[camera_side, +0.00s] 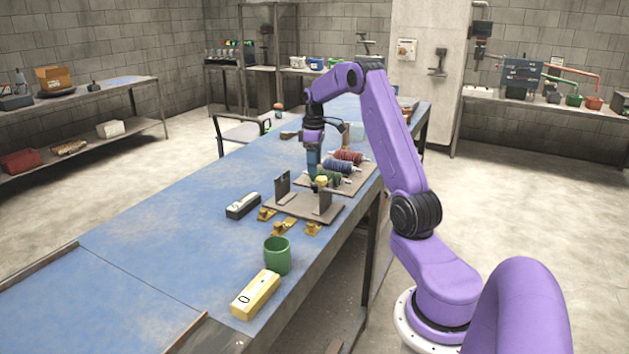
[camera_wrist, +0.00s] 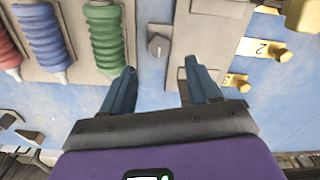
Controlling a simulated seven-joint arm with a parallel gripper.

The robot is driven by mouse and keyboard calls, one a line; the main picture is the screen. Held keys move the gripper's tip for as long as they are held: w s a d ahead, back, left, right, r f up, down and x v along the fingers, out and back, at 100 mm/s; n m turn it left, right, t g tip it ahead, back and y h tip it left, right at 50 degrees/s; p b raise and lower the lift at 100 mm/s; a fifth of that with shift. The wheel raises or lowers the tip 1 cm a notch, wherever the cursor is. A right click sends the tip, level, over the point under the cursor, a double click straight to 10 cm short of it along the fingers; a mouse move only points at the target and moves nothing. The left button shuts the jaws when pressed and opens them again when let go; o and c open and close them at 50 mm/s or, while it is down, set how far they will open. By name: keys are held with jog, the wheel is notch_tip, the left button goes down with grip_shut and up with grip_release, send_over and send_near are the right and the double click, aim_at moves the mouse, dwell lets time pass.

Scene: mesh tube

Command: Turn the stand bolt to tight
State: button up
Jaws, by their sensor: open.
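The stand (camera_side: 300,207) is a grey-brown plate with upright plates on the blue workbench. Part of it shows in the wrist view (camera_wrist: 215,28). A small grey pointed knob (camera_wrist: 158,43) on a grey pad lies ahead of my fingertips in the wrist view; it looks like the stand bolt, but I cannot be sure. My gripper (camera_side: 314,176) points down behind the stand, beside the spools. In the wrist view my gripper (camera_wrist: 160,82) is open with nothing between its fingers. The bolt cannot be made out in the side view.
Red (camera_side: 348,156), blue (camera_side: 338,166) and green ribbed spools lie on a tray close to my gripper. Brass numbered pieces (camera_side: 284,227), a green mug (camera_side: 277,257) and a yellow block (camera_side: 256,295) stand nearer the camera. The bench's left side is clear.

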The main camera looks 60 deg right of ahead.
aim_at(315, 184)
notch_tip(315, 184, down, 7)
jog(key=shift+r, duration=0.2)
jog(key=c, duration=1)
